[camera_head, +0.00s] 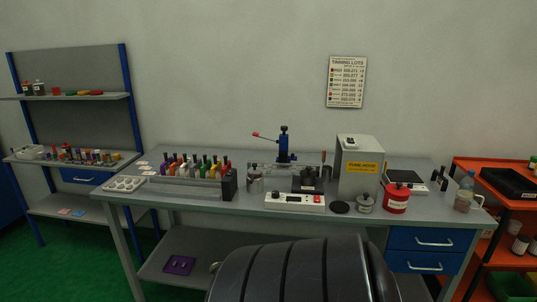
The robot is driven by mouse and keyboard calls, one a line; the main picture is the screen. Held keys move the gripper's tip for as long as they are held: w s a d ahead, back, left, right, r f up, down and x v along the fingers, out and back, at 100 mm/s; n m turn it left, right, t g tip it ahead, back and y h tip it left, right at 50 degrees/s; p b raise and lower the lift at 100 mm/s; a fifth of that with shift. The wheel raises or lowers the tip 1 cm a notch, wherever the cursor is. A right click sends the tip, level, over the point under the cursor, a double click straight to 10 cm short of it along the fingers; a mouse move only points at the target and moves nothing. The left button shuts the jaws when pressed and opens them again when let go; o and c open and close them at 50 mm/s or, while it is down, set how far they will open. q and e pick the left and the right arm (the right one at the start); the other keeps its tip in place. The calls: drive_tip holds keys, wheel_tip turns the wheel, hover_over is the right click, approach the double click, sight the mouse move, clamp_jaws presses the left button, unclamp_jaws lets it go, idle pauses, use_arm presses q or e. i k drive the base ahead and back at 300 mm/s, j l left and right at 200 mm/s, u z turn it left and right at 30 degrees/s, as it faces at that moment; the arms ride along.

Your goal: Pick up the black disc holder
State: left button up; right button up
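A flat black disc (340,207) lies on the grey workbench (220,204) near its front edge, right of a white device with a red button (294,201). A squat black fixture (308,181) stands just behind that device. I cannot tell for certain which of these two is the black disc holder. Neither of my grippers is in view.
A grey box with a yellow label (360,168) stands behind the disc. A small metal jar (365,203) and a red pot (396,199) stand to its right. A rack of coloured bottles (186,187) fills the bench's left. An orange shelf (492,167) stands right.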

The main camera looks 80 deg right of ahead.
sight(445, 183)
drive_tip(key=z, duration=3.25)
drive_tip(key=i+z, duration=0.2)
drive_tip(key=z, duration=0.15)
drive_tip(key=i+z, duration=0.3)
drive_tip(key=k+j, duration=0.05)
drive_tip(key=k, duration=0.05)
